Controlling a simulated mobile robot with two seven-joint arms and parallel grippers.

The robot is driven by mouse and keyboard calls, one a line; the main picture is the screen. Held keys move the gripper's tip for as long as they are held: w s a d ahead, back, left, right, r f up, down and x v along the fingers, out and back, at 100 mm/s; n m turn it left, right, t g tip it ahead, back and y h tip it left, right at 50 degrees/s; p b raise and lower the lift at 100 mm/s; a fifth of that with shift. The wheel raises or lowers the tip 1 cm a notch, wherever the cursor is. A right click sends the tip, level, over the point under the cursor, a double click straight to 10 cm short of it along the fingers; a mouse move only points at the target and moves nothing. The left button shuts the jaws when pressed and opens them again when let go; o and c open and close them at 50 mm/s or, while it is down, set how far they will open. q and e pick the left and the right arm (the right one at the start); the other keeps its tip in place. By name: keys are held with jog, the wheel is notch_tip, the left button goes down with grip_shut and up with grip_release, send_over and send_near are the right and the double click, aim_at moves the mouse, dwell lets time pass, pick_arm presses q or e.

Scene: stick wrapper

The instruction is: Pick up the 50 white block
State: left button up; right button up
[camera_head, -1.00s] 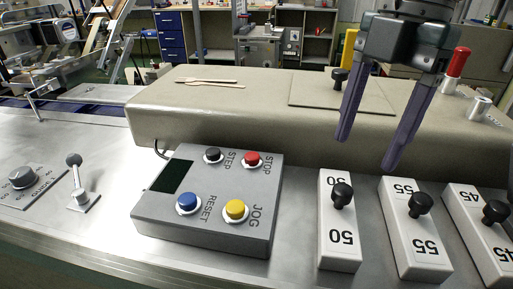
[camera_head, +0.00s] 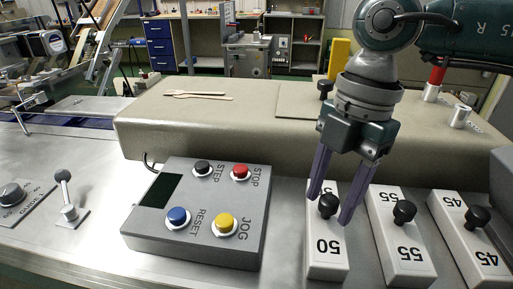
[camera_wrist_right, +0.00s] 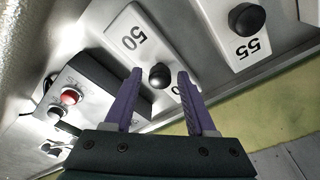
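The 50 white block (camera_head: 326,262) lies on the metal table, right of the control box, with a black knob (camera_head: 328,205) on top. It also shows in the right wrist view (camera_wrist_right: 131,42), with its knob (camera_wrist_right: 159,76). My right gripper (camera_head: 329,211) is open, its two purple fingers one on each side of the knob. In the right wrist view its fingertips (camera_wrist_right: 160,72) stand apart with the knob between them, and I see a gap to each finger. How high the tips are above the block is hard to tell. My left gripper is not in view.
White blocks marked 55 (camera_head: 402,255) and 45 (camera_head: 471,243) lie to the right. A grey control box (camera_head: 193,247) with coloured buttons is to the left. A long beige housing (camera_head: 220,125) with wooden sticks (camera_head: 200,95) on it stands behind.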

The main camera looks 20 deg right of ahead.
grip_shut()
dwell(1.1)
